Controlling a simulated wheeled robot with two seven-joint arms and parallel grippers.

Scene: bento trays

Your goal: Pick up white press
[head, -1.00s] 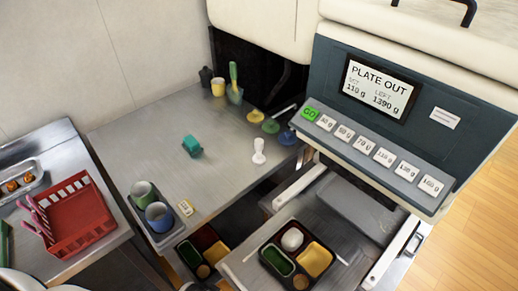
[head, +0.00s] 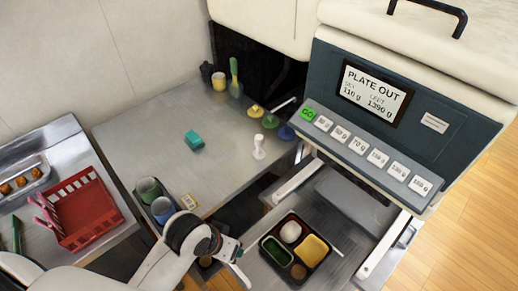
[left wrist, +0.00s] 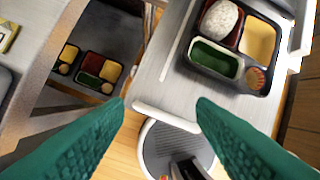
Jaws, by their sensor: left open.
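The white press (head: 259,147), a small upright piece with a narrow neck and wider base, stands on the steel counter (head: 225,165) near its right side, left of the machine. My left gripper (head: 240,264) is in front of the counter, near the bento tray and well below the press in the picture. Its two teal fingers are wide apart with nothing between them, as the left wrist view (left wrist: 160,102) shows. The press is not in the left wrist view. My right gripper is in neither view.
A bento tray (head: 271,263) with rice and fillings sits on the pull-out shelf. Yellow, green and blue presses (head: 256,111) (head: 270,119) (head: 287,132) stand behind the white one. A teal block (head: 194,141) and two cups (head: 149,190) (head: 162,210) are left. Counter between is clear.

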